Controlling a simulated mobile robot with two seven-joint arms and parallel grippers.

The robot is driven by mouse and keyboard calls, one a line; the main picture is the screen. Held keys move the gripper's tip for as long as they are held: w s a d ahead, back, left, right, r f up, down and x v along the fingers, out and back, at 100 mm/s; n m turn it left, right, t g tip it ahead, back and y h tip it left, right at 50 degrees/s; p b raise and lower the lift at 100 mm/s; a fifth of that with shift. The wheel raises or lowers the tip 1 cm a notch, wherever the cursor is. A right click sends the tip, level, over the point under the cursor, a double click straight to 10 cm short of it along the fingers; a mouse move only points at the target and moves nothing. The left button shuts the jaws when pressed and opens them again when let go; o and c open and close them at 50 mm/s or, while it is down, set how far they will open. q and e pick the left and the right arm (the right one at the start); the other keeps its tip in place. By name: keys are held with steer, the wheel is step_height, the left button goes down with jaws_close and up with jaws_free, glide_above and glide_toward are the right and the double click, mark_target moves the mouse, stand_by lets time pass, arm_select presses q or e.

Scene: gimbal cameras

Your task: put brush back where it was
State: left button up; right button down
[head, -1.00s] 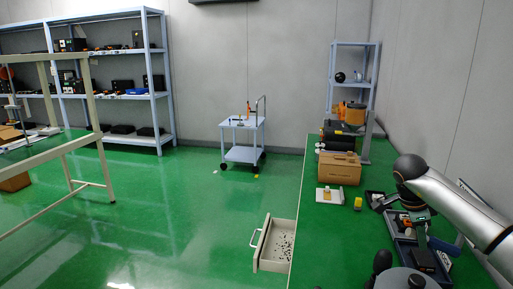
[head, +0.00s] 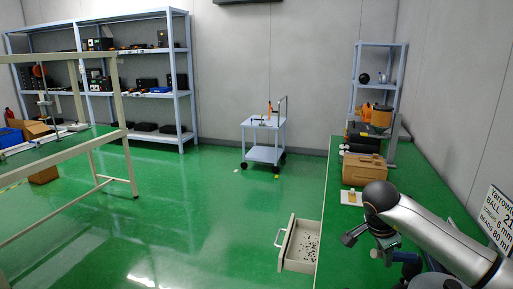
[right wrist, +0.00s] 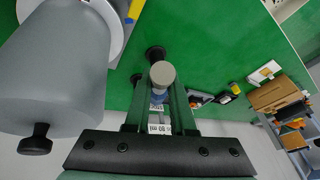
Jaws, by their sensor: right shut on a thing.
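My right gripper (head: 352,238) is above the near left part of the green bench in the head view. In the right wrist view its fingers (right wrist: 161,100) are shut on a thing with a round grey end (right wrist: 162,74). White labels with small print show between the fingers. I cannot tell from its shape whether this thing is the brush. No other brush can be made out. An open drawer (head: 283,247) with small dark bits in it sticks out from the bench's left side. My left gripper is not in view.
A cardboard box (head: 364,170) stands on the bench (head: 335,222), with a white card (head: 350,198) in front. A large grey cylinder (right wrist: 50,70) is close by in the wrist view. A sign (head: 497,215) is at the right. A trolley (head: 263,154) stands on open floor.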

steer(key=s+a+f+n+t+y, duration=0.2)
steer(key=s+a+f+n, duration=0.15)
steer(key=a+n, duration=0.4)
steer(key=s+a+r+n+g+y, duration=0.1)
steer(key=s+a+r+n+y, duration=0.15)
steer(key=s+a+n, duration=0.5)
steer(key=s+a+r+n+y, duration=0.2)
steer(key=s+a+n+y, duration=0.15)
steer(key=s+a, duration=0.65)
steer(key=w+d+f+m+h, duration=0.1)
steer(key=d+f, duration=0.2)
steer(key=d, duration=1)
steer(key=shift+d+f+t, duration=0.15)
steer(key=shift+d+t, duration=0.1)
steer(key=shift+t, duration=0.05)
